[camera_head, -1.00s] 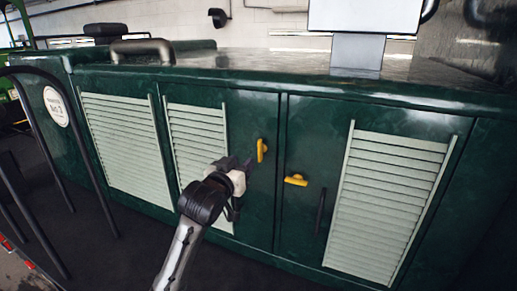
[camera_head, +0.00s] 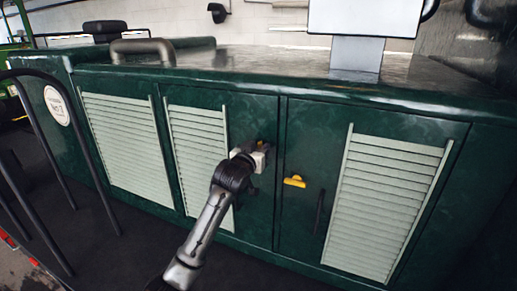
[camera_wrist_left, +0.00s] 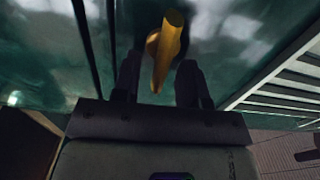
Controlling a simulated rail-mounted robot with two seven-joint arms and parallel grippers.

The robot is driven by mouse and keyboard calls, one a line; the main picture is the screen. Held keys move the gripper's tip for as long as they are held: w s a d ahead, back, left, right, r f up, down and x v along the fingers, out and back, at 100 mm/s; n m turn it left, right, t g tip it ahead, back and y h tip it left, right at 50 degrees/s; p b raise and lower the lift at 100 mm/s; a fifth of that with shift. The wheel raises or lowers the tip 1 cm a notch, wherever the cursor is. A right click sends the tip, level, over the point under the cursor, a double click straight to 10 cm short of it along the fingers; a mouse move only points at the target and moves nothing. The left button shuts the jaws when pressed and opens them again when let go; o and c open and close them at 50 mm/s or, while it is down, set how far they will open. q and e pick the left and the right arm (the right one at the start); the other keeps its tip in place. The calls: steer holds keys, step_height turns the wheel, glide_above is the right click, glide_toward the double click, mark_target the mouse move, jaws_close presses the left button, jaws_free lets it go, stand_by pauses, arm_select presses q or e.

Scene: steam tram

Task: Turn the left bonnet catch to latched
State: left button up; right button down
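The left bonnet catch (camera_wrist_left: 168,48) is a yellow handle on the dark green bonnet door. In the left wrist view it stands between the two dark fingers of my left gripper (camera_wrist_left: 160,82), with a gap visible on each side. In the head view my left gripper (camera_head: 262,148) is up at the door and hides almost all of this catch. My left gripper is open around the catch and does not appear closed on it. My right gripper is not in view.
A second yellow catch (camera_head: 294,181) lies roughly horizontal on the right door, beside a dark vertical handle (camera_head: 319,212). Pale louvred panels (camera_head: 385,205) flank the doors. A curved black rail (camera_head: 88,150) stands at the left. Dark floor lies in front.

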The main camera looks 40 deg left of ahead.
arm_select(q)
steer(key=shift+c, duration=0.3)
jaws_close()
steer(key=shift+n, duration=0.3)
steer(key=n+p, duration=0.2)
steer(key=n, duration=0.1)
steer(key=shift+a+n, duration=0.25)
steer(key=shift+n, duration=0.05)
steer(key=shift+s+a+f+n+p, duration=0.1)
steer(key=shift+a+f+n+p, duration=0.15)
steer(key=shift+n+p, duration=1.55)
steer(key=shift+s+a+f+n+p, duration=0.1)
steer(key=shift+f+n+p, duration=0.5)
steer(key=shift+n, duration=2)
steer(key=shift+a+f+n+p, duration=0.1)
steer(key=shift+a+n+p, duration=0.1)
steer(key=shift+n+p, duration=1.7)
steer(key=shift+n, duration=0.5)
